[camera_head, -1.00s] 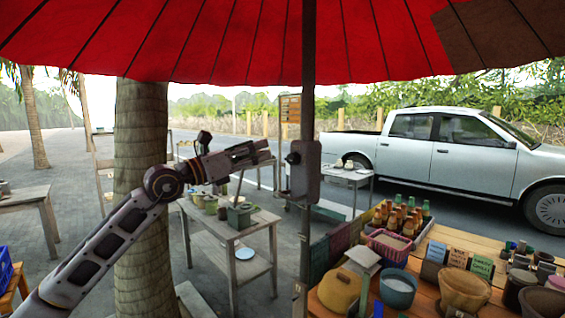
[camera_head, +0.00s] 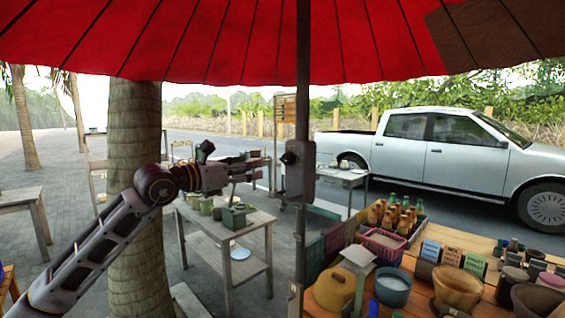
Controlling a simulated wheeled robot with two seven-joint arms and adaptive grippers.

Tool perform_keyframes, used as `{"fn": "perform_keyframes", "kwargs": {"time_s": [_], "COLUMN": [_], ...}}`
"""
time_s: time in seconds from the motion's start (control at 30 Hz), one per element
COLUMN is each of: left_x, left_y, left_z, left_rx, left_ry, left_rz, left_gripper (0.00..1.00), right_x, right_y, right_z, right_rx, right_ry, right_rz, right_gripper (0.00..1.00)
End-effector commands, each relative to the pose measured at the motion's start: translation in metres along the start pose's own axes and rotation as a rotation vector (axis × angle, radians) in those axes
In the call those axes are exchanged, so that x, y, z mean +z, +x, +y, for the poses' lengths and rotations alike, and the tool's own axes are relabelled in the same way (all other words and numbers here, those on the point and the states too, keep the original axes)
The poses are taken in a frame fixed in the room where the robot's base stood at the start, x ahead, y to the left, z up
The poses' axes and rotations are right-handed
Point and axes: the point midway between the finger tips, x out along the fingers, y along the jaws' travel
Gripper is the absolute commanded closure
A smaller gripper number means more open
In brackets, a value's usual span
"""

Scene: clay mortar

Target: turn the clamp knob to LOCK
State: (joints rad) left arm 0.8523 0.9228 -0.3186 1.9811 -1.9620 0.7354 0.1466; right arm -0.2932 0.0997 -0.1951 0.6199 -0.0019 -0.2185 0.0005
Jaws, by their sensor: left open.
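The clamp is a grey box (camera_head: 302,172) fixed on the dark umbrella pole (camera_head: 303,75). Its small dark knob (camera_head: 288,158) sticks out on the box's left side. Any LOCK mark is too small to read. My left gripper (camera_head: 266,167) comes in from the left, with its fingers pointing right at about the knob's height. It is open and empty. In the picture a small gap shows between the fingertips and the knob. My right gripper is not in view.
A palm trunk (camera_head: 135,120) stands behind my left arm. A small wooden table (camera_head: 205,233) with pots is below the gripper. A market table (camera_head: 455,240) with bowls, bottles and jars is at lower right. A red umbrella (camera_head: 220,45) hangs overhead.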

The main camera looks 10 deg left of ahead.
Motion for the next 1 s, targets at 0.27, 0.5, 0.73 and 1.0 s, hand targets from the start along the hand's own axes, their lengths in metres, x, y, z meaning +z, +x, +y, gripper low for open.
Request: {"fn": "perform_keyframes", "kwargs": {"time_s": [0.27,0.5,0.73,1.0], "left_x": [0.002,0.002,0.002,0.002], "left_y": [0.015,0.039,0.064,0.094], "left_z": [0.0,-0.001,0.0,0.0], "left_rx": [-0.001,-0.002,-0.001,-0.001], "left_ry": [-0.003,-0.003,-0.002,-0.002], "left_rz": [-0.002,-0.001,-0.001,0.0], "left_gripper": [0.43,0.43,0.43,0.43], "right_x": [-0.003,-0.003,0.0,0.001], "right_y": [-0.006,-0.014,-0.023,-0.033], "right_z": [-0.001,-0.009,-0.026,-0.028], "right_rx": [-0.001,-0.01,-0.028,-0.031], "right_ry": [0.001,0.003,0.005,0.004], "right_rz": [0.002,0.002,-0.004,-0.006], "right_gripper": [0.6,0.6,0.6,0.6]}}
